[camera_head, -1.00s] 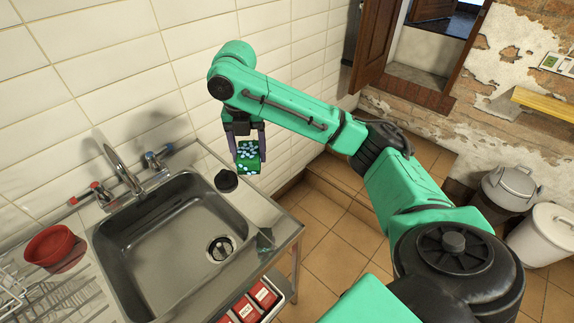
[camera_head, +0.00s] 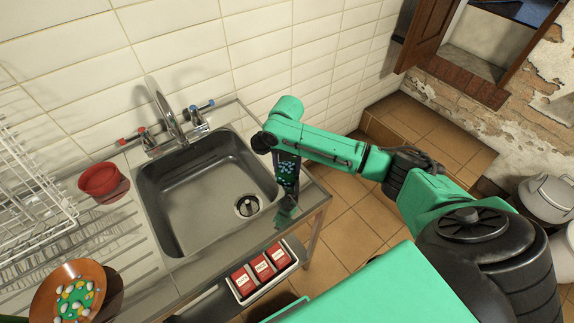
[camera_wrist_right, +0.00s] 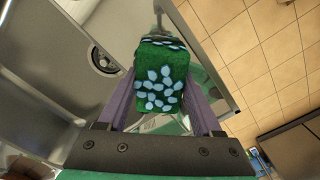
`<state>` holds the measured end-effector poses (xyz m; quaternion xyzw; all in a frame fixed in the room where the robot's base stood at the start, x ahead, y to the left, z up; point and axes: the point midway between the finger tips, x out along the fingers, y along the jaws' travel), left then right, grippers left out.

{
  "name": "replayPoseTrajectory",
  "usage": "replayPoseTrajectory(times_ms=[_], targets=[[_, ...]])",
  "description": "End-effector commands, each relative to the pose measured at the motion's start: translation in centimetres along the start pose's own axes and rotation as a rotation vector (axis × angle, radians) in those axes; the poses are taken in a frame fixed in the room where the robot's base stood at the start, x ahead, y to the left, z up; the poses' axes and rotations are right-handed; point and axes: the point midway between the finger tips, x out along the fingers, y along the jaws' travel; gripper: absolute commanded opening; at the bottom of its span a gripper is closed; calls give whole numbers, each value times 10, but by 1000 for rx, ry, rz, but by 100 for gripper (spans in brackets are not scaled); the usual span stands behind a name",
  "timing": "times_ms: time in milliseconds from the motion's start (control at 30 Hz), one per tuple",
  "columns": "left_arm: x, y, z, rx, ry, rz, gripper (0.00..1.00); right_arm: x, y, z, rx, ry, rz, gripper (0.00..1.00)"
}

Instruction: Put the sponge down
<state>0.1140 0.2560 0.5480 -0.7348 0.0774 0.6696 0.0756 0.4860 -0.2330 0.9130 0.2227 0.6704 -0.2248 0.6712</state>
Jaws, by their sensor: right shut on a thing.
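The sponge, a green block with pale blue leaf-like spots, is in my right gripper (camera_head: 288,184). In the right wrist view the sponge (camera_wrist_right: 160,82) sits between the two dark fingers, which are shut on its sides. In the head view the sponge (camera_head: 287,168) is partly hidden by the gripper and arm. The gripper points down over the counter's right end, beside the sink (camera_head: 205,190). I cannot tell whether the sponge touches the counter. My left gripper is not in view.
A small teal item (camera_head: 286,209) lies at the counter's right front corner. A red bowl (camera_head: 101,180) and a white dish rack (camera_head: 30,190) stand left of the sink. An orange patterned dish (camera_head: 70,293) is at lower left. Red boxes (camera_head: 262,267) sit below the counter.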

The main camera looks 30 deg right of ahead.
Motion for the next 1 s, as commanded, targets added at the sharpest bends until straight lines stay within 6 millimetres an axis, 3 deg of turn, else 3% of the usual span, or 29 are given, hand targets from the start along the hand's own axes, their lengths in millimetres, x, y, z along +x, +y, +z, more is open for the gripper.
replayPoseTrajectory(times_ms=[200, 233, 300, 700, 833, 1000], targets=[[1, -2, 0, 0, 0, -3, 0, 2, 0, 0, 0, 0, 0, 22], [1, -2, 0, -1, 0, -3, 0, 3, 0, 0, 0, 0, 0, 70], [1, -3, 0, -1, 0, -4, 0, 2, 0, 0, 0, 0, 0, 96], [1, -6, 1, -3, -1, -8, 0, -6, 0, 1, 1, -2, 2, 96], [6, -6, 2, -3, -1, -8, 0, -32, 0, 1, 0, -5, 4, 96], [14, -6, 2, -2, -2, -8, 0, -80, 1, 1, 0, -3, 4, 96]])
